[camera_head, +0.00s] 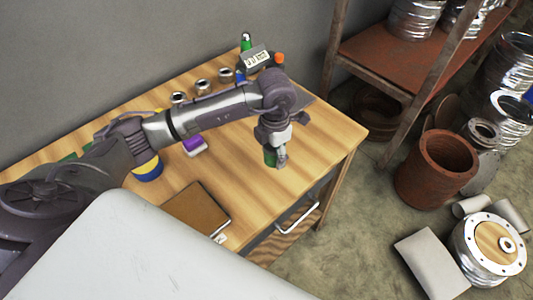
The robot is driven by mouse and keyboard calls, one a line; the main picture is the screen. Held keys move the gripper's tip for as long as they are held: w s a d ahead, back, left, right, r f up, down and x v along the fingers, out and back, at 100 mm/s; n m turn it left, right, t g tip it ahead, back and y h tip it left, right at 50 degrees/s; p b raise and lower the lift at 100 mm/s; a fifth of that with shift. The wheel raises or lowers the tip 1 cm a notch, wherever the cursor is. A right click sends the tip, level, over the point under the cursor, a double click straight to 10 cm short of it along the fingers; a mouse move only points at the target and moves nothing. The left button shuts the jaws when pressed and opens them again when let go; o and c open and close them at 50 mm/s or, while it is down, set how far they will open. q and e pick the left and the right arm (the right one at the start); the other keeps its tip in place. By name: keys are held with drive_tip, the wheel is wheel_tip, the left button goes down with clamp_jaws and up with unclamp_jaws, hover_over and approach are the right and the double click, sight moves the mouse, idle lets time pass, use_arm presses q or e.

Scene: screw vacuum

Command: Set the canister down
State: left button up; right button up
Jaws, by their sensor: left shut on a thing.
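My left arm reaches from the left across the wooden table (320,150). My left gripper (277,158) points down near the table's right end. It is shut on a small green canister (270,158), which looks upright at or just above the tabletop; I cannot tell if it touches. The gripper hides part of the canister. My right gripper is not in view.
A brown notebook (196,208) lies near the table's front edge. A purple and white item (194,145) and a blue and yellow round item (149,170) sit by my arm. Metal nuts (203,87) and a labelled device (256,58) stand along the back. Bare tabletop surrounds the canister.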

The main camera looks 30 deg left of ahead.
use_arm(q)
drive_tip(key=w+a+f, duration=0.2)
drive_tip(key=w+a, duration=0.1)
drive_tip(key=shift+a+f+p, duration=0.25)
drive_tip(key=shift+f+p, duration=0.1)
drive_tip(key=shift+f, duration=0.05)
wheel_tip(320, 180, down, 3)
drive_tip(key=shift+s+f+p, duration=0.1)
drive_tip(key=shift+f+p, duration=0.05)
drive_tip(key=shift+p, duration=0.35)
drive_tip(key=shift+f, duration=0.4)
drive_tip(key=shift+f, duration=0.15)
drive_tip(key=o, duration=1.2)
drive_tip(key=shift+o, duration=0.2)
